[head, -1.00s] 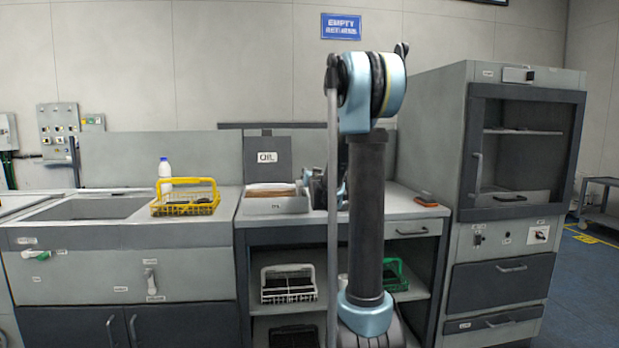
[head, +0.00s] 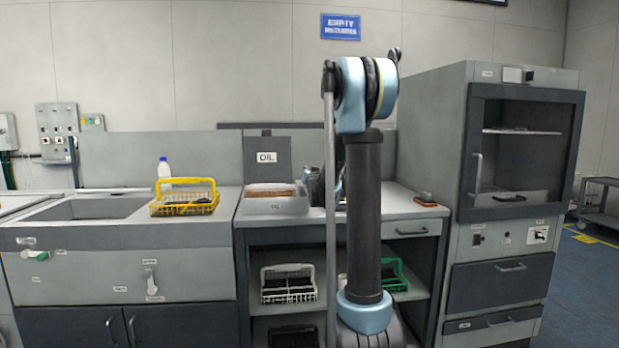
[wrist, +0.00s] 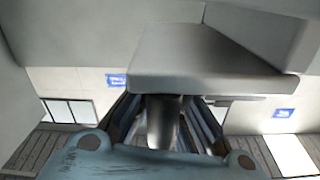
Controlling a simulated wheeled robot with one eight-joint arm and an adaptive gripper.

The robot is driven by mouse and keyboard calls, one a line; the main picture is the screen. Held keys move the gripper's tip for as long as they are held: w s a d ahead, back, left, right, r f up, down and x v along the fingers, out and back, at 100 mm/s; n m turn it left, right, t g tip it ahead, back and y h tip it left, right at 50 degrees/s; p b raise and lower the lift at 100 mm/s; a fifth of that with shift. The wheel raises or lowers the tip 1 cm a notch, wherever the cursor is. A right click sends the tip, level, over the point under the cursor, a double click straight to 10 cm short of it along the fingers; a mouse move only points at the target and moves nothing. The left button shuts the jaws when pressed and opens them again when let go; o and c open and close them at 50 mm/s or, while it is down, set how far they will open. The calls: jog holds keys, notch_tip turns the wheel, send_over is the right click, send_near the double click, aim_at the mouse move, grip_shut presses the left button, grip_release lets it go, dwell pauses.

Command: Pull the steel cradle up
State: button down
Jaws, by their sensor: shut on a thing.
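In the wrist view my gripper (wrist: 167,118) is shut on a grey metal stem (wrist: 163,122), which joins a broad grey slab (wrist: 210,58) filling the top middle. This looks like part of the steel cradle, but its full shape is not visible. In the head view my gripper (head: 315,186) is small and partly hidden behind my arm, at the right end of a grey box (head: 277,206) on the counter. The box has a raised lid (head: 267,157) labelled OIL and a brown surface inside. I cannot make out the cradle in the head view.
A yellow basket (head: 184,205) and a white bottle (head: 164,168) stand by the sink (head: 94,208) on the left. A white basket (head: 288,284) and a green basket (head: 394,276) sit on the shelf below. A tall cabinet (head: 515,140) stands close on the right.

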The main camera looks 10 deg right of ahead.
jog(key=shift+d+r, duration=0.1)
jog(key=shift+r, duration=3)
jog(key=c, duration=1.6)
grip_release()
jog(key=shift+r, duration=0.15)
jog(key=shift+s, duration=0.25)
jog(key=s, duration=1.1)
jog(key=shift+s+f, duration=0.2)
jog(key=s+f+g, duration=0.5)
jog(key=s+f, duration=0.5)
jog(key=s, duration=0.5)
jog(key=s+f+n+g, duration=0.1)
jog(key=s+f+g, duration=0.4)
jog(key=s+f, duration=0.6)
jog(key=s+f+n+g, duration=0.1)
jog(key=s+f+g, duration=0.4)
jog(key=s+f, duration=0.6)
jog(key=s, duration=0.9)
jog(key=shift+d+g, duration=0.15)
jog(key=shift+g, duration=0.25)
